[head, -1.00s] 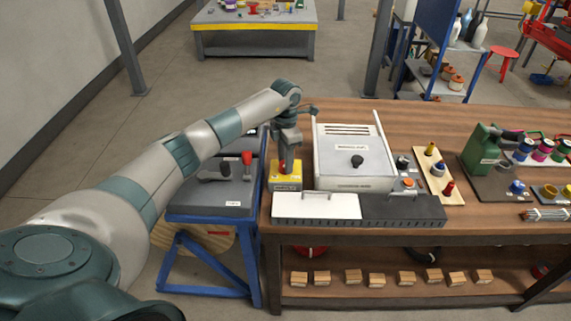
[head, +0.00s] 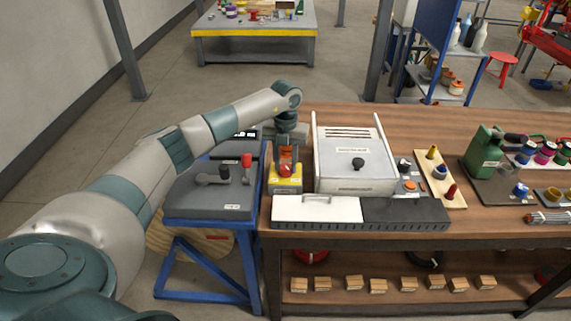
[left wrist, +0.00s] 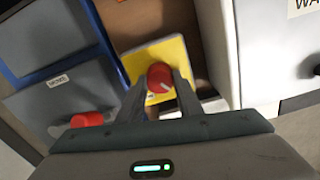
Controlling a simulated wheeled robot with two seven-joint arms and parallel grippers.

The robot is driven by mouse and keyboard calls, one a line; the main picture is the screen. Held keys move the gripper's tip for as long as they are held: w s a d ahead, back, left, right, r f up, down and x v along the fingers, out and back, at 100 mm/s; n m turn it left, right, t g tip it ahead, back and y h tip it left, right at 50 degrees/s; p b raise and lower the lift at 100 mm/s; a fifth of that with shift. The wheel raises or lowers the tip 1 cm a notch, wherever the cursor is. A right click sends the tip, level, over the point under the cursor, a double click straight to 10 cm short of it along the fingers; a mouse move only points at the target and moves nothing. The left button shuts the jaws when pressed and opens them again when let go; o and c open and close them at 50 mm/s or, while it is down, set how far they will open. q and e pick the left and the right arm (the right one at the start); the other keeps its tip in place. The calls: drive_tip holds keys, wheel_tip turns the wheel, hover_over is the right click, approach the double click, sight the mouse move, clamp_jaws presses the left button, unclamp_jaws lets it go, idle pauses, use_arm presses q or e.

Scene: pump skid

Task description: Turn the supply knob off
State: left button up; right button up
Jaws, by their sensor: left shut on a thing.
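The supply knob (head: 286,170) is a red round knob on a yellow box (head: 286,186) at the left end of the wooden bench. In the left wrist view the red knob (left wrist: 160,77) with a pale pointer mark sits on the yellow plate (left wrist: 172,57). My left gripper (head: 287,164) comes down over the box from behind. In the left wrist view its two fingers (left wrist: 160,84) reach either side of the knob and are shut on it. The label on the box is partly hidden and too small to read. My right gripper is not in view.
A white panel box (head: 355,160) with a black knob stands close to the right of the yellow box. A blue-framed stand (head: 212,205) with a red-topped lever (head: 246,160) is at the left. A white cover (head: 315,209) lies in front.

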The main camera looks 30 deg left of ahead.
use_arm(q)
drive_tip(key=shift+n, duration=1.1)
drive_tip(key=shift+r, duration=0.1)
drive_tip(key=shift+w, duration=0.1)
drive_tip(key=o, duration=1)
drive_tip(key=shift+o, duration=0.2)
